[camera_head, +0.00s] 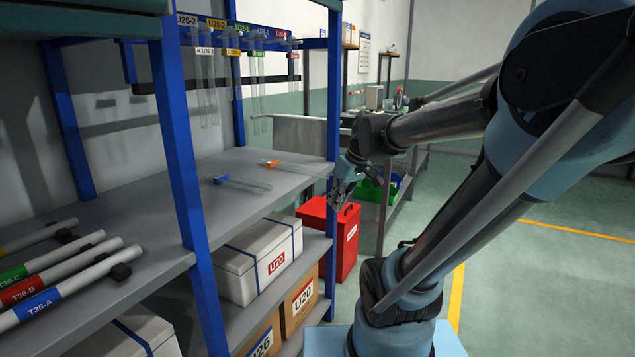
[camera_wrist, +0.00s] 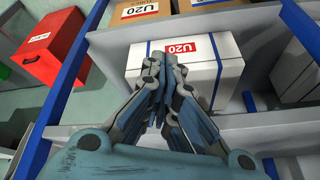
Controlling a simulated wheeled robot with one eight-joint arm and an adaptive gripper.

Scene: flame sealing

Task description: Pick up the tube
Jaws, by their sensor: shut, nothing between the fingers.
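Several clear tubes (camera_head: 204,90) hang upright from the labelled rail above. Several pale tubes with coloured bands, such as T36-A (camera_head: 60,290), lie at the lower left. Which tube the task means cannot be told. My gripper (camera_head: 340,190) is beyond the right end of the shelf, apart from all tubes. In the wrist view my gripper (camera_wrist: 167,62) is shut and empty, with no tube visible there.
A blue upright (camera_head: 334,100) stands at the shelf's right end, close to my gripper. A white U20 box (camera_head: 240,268) and cardboard boxes (camera_head: 298,300) sit on the lower shelf. A red bin (camera_head: 348,240) stands behind.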

